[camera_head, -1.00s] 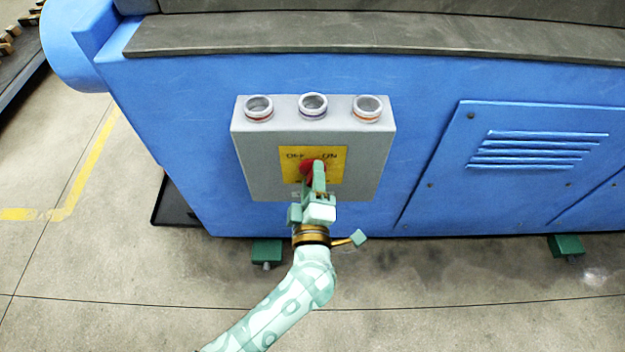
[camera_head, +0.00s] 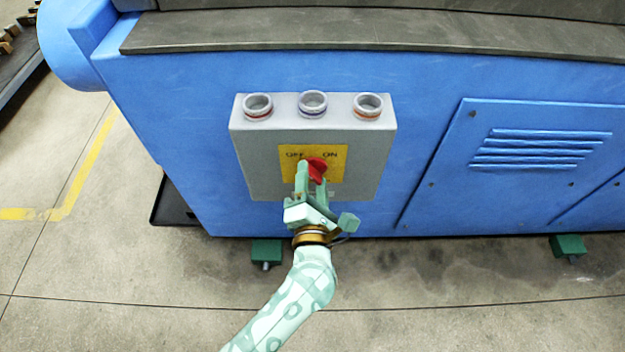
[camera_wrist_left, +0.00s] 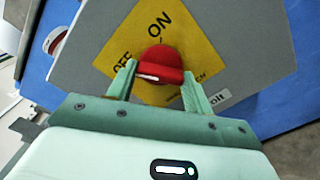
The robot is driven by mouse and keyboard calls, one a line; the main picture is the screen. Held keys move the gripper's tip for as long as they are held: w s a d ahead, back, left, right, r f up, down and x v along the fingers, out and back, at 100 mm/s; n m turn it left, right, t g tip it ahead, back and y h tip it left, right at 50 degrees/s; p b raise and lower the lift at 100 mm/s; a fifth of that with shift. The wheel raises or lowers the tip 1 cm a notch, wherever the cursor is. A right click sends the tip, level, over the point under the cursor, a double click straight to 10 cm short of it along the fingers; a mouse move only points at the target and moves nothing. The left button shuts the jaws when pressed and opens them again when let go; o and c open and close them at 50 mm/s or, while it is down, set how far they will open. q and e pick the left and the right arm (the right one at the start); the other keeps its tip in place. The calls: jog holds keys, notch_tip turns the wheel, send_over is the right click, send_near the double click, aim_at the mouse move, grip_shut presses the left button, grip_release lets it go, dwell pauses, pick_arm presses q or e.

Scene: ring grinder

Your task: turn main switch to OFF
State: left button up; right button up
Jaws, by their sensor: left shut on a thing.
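The main switch is a red rotary knob (camera_head: 318,166) on a yellow plate (camera_head: 338,173) marked OFF on the left and ON on the right. My left gripper (camera_head: 309,180) is at the knob from below and in front, with its fingers hiding part of it. In the left wrist view, its fingers (camera_wrist_left: 158,80) are at both ends of the red knob handle (camera_wrist_left: 158,62), shut on it. The handle lies level across that view, with a white mark toward its left end. The tilted OFF and ON lettering is above it. My right gripper is not in view.
The plate is on a grey control box (camera_head: 262,165) with several round buttons or rings (camera_head: 313,101) along its top. The box is fixed to a blue machine (camera_head: 420,85) with a vented panel (camera_head: 535,150). Open concrete floor (camera_head: 450,320) lies in front.

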pick_arm(q)
jog(key=shift+s+f+n, duration=0.1)
jog(key=shift+f+n, duration=0.1)
jog(key=shift+n, duration=0.9)
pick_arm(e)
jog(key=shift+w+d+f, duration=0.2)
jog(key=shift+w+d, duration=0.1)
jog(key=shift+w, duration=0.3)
pick_arm(q)
jog(key=o, duration=1)
jog(key=shift+r, duration=0.1)
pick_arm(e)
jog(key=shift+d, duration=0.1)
pick_arm(q)
jog(key=shift+s, duration=0.15)
jog(key=shift+s+p, duration=1.9)
jog(key=shift+s, duration=6.1)
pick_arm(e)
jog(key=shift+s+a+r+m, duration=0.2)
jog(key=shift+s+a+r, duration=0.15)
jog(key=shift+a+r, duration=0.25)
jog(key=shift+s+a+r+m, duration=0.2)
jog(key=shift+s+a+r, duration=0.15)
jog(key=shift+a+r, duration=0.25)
